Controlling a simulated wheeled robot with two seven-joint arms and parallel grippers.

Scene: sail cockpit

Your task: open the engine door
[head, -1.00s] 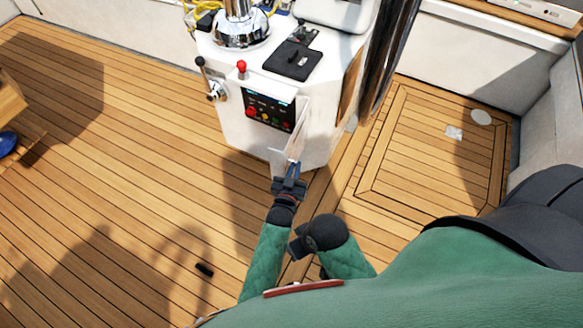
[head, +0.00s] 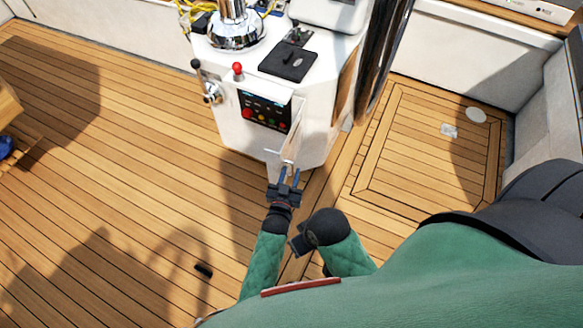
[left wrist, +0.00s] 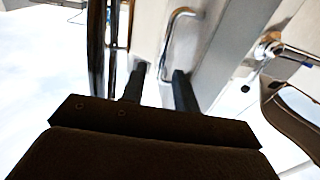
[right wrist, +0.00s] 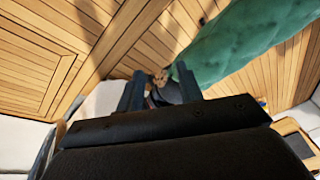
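The engine door (head: 296,128) is a white panel on the front of the white console, seen nearly edge-on in the head view and standing out from the console front. In the left wrist view a silver bar handle (left wrist: 176,38) shows on a pale panel ahead of the fingers. My left gripper (head: 289,173) is at the lower outer end of the door. Its two fingers are apart, with the handle just beyond them and not clearly between them. My right gripper (right wrist: 158,82) is low, beside my left forearm, with its fingers apart and nothing held.
The console front carries a dark button panel (head: 264,109), a red-knobbed lever (head: 237,69) and a black-knobbed lever (head: 197,64). Wooden deck (head: 130,150) lies open on the left. A small black object (head: 203,270) lies on the deck. A deck hatch (head: 430,145) is on the right.

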